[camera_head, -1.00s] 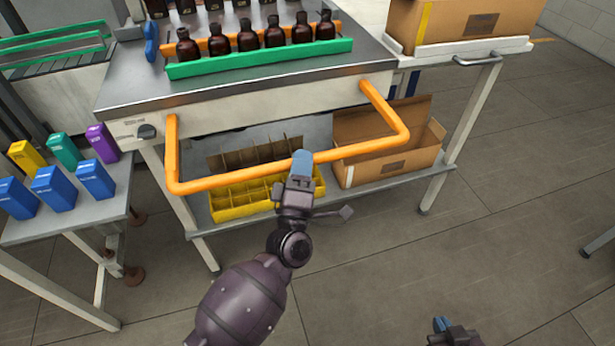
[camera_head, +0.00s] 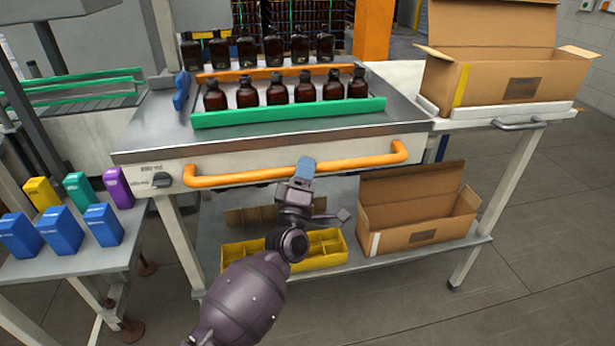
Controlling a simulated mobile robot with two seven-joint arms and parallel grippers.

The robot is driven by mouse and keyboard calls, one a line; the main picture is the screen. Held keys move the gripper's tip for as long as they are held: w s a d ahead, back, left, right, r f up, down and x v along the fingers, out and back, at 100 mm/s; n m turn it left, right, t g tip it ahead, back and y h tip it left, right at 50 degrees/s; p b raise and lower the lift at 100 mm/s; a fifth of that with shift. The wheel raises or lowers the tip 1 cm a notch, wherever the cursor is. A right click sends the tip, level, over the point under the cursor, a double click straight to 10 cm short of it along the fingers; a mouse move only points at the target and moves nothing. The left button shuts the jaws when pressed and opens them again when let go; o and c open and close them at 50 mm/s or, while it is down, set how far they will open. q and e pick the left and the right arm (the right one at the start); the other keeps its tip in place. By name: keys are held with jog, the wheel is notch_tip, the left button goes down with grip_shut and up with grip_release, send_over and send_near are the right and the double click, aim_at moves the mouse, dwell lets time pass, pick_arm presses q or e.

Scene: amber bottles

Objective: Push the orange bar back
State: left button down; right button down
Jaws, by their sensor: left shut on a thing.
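The orange bar (camera_head: 240,179) runs across the front of the steel machine (camera_head: 145,138), close to its front face. Its two ends bend in to the machine at the left and right. My left gripper (camera_head: 305,168) is shut on the orange bar near its middle, and its blue fingertips cover a short part of it. My right gripper is outside the view.
A row of amber bottles (camera_head: 276,92) stands behind a green rail (camera_head: 290,112) on the machine. A yellow divided crate (camera_head: 240,256) and an open cardboard box (camera_head: 400,225) sit on the shelf below. Coloured boxes (camera_head: 63,229) stand at the left.

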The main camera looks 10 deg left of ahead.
pick_arm(q)
jog(key=shift+w+a+r, duration=0.1)
jog(key=shift+a+r, duration=0.05)
jog(key=shift+r, duration=0.05)
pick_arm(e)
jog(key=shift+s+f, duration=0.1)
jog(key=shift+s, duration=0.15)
pick_arm(q)
jog(key=c, duration=1.2)
grip_release()
jog(key=shift+w, duration=0.1)
jog(key=shift+o, duration=1.4)
jog(key=shift+f, duration=0.15)
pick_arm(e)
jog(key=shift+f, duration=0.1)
pick_arm(q)
jog(key=shift+f, duration=0.1)
jog(key=v, duration=1)
jog(key=shift+s, duration=0.4)
